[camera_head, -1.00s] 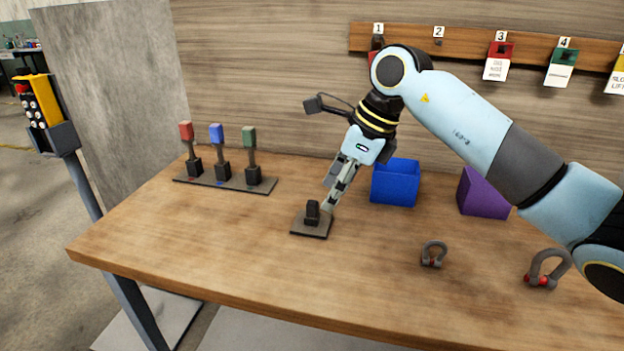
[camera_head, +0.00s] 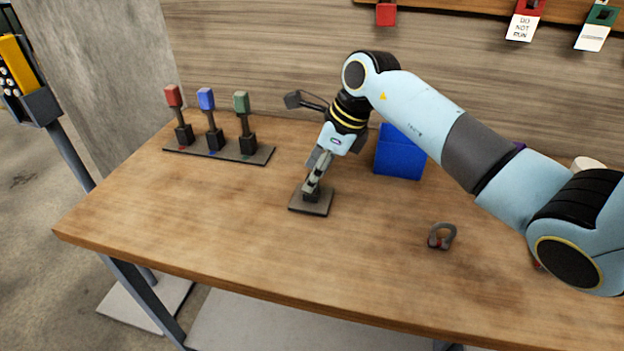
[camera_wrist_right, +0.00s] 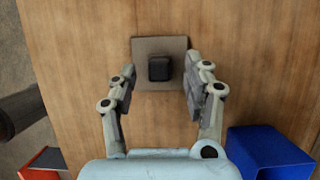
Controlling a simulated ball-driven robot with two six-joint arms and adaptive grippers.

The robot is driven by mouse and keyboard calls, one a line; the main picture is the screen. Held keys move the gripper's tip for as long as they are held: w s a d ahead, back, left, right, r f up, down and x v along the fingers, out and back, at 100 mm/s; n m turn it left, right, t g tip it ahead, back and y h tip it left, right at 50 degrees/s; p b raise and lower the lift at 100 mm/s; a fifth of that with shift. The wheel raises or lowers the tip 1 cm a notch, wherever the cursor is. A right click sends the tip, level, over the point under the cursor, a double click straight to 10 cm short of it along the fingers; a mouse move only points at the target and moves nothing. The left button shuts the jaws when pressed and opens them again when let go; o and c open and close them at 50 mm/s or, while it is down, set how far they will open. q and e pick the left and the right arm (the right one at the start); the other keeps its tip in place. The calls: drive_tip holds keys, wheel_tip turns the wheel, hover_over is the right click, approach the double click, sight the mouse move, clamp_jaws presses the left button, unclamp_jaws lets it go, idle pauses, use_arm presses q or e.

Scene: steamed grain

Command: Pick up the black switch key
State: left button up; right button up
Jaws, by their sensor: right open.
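The black switch key (camera_wrist_right: 159,68) stands on a small dark square base plate (camera_head: 298,207) on the table. In the right wrist view it sits between the two fingers of my right gripper (camera_wrist_right: 159,90), a little toward the far side of them. The fingers are open, with a gap on each side of the key. In the head view my right gripper (camera_head: 312,187) points down at the plate, and its fingers hide much of the key. The base plate also shows in the right wrist view (camera_wrist_right: 146,46). My left gripper is not in view.
A rack with red, blue and green keys (camera_head: 258,155) stands at the back left. A blue bin (camera_head: 400,157) is behind and right of my right gripper. A grey shackle (camera_head: 441,236) lies to the right. The table's front left is clear.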

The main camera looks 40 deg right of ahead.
drive_tip(key=shift+x, duration=1)
drive_tip(key=shift+c, duration=0.3)
clamp_jaws()
drive_tip(key=shift+r, duration=0.15)
